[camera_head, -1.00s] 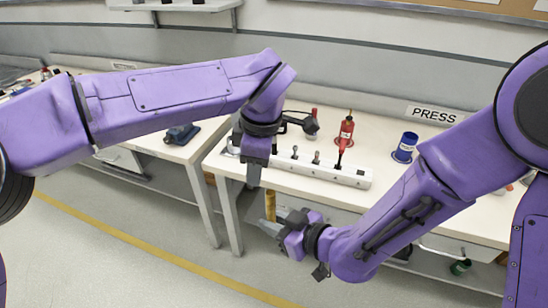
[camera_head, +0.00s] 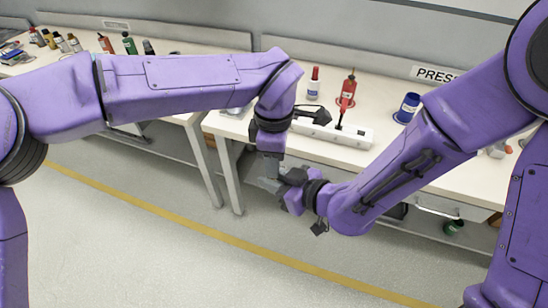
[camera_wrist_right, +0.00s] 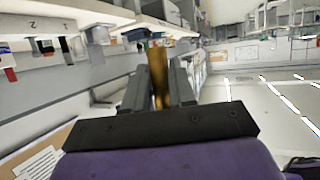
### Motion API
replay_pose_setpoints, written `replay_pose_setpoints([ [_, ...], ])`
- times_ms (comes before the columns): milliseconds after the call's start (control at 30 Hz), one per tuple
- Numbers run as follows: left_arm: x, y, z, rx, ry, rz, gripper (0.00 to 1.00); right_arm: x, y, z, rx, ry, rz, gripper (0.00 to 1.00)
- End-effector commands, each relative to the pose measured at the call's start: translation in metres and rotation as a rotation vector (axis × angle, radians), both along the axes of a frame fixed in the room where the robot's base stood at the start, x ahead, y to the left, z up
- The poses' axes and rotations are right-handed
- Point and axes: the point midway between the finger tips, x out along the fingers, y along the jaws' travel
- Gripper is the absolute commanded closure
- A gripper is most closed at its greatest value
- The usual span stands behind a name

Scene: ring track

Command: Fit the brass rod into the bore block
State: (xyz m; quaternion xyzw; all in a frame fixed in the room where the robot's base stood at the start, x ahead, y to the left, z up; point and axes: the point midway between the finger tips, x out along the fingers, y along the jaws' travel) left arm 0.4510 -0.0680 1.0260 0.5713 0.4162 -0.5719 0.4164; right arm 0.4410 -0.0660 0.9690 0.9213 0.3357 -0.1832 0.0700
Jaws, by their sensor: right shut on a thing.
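The brass rod (camera_wrist_right: 159,75) stands between the two dark fingers of my right gripper (camera_wrist_right: 160,88) in the right wrist view, and the gripper is shut on it. In the head view my right gripper (camera_head: 272,182) is in front of the bench edge, and the rod is hidden there. My left gripper (camera_head: 269,167) points down just above it, close to or touching it; I cannot tell which, nor whether its fingers are open or shut. I cannot make out a bore block with certainty.
A long white rack (camera_head: 335,131) lies on the bench (camera_head: 235,124), partly behind my left wrist. The floor (camera_head: 150,255) in front is clear.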

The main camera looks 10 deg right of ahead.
Motion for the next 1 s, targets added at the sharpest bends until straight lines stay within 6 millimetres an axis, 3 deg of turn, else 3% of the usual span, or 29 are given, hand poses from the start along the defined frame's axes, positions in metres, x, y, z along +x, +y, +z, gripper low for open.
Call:
replay_pose_setpoints([
  [233,0.0,0.0,-0.001,0.0,0.0,0.0,0.66,0.0,0.0,0.0,0.001,-0.001,0.0,1.0],
  [267,0.0,0.0,-0.001,0.0,0.0,0.0,0.73,0.0,0.0,0.0,0.001,-0.001,0.0,1.0],
  [333,0.0,0.0,-0.001,0.0,-0.001,0.0,0.95,0.0,0.0,0.0,0.001,-0.001,0.0,1.0],
  [367,0.0,0.0,-0.001,0.0,-0.001,0.0,1.0,0.0,0.0,0.0,0.0,-0.001,0.001,1.0],
  [533,0.002,0.0,-0.001,-0.002,-0.005,-0.001,1.0,-0.001,0.001,0.0,0.0,0.0,0.005,1.0],
  [567,0.002,0.0,-0.001,-0.002,-0.006,-0.001,1.0,-0.001,0.001,0.0,0.0,0.0,0.006,0.65],
  [600,0.002,0.0,-0.001,-0.001,-0.006,-0.001,1.0,-0.001,0.001,0.0,0.0,0.0,0.006,0.52],
  [633,0.002,0.0,-0.001,-0.001,-0.006,-0.001,1.0,-0.001,0.001,0.0,0.0,0.0,0.005,0.45],
  [900,0.001,0.0,-0.001,-0.001,-0.002,0.0,1.0,0.0,0.0,-0.001,0.001,0.003,-0.001,0.45],
  [1000,0.001,0.0,-0.001,-0.001,-0.002,0.0,1.0,-0.001,-0.007,-0.017,0.015,0.054,-0.044,0.45],
])
